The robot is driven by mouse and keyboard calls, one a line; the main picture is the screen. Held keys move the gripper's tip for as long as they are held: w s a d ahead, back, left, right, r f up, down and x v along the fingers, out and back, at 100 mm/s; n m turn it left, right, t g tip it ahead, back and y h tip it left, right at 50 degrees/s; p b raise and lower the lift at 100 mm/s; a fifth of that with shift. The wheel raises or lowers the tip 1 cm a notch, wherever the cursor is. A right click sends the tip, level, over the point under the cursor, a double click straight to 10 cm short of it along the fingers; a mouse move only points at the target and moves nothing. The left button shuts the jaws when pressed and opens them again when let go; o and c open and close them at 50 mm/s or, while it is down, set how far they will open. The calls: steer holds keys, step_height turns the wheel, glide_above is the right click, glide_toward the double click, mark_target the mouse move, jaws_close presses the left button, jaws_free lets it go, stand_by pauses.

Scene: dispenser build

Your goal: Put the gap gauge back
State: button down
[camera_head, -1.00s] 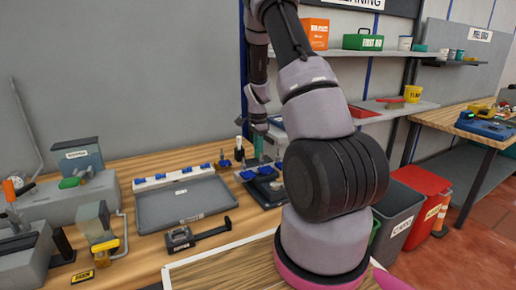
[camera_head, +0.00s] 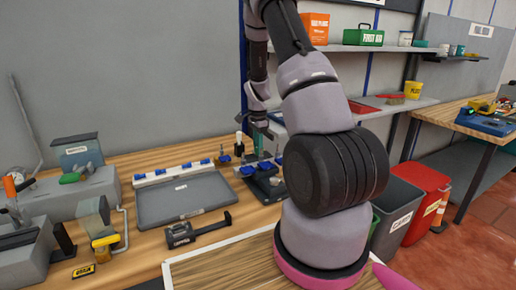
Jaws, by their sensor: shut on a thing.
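My gripper (camera_head: 263,132) is at the end of my arm, low over the dark stand (camera_head: 266,186) at the back of the bench. It is small in view, and the thing shut between its fingers cannot be made out clearly. I cannot tell for sure whether it is the gap gauge. A dark caliper-like tool (camera_head: 183,236) with a white label and a long bar lies on the bench in front of the grey tray. My gripper is well behind it and to its right, apart from it.
The grey tray (camera_head: 185,203) lies flat, with a white strip (camera_head: 170,174) bearing blue pieces behind it. Grey fixtures (camera_head: 80,200) stand at the left. A pale-rimmed wooden board (camera_head: 215,268) is at the front. Grey and red bins (camera_head: 425,200) stand at the right.

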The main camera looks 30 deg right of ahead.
steer(key=shift+f, duration=0.65)
steer(key=c, duration=0.7)
jaws_free()
steer(key=shift+o, duration=0.2)
steer(key=o, duration=0.3)
steer(key=shift+r, duration=3.55)
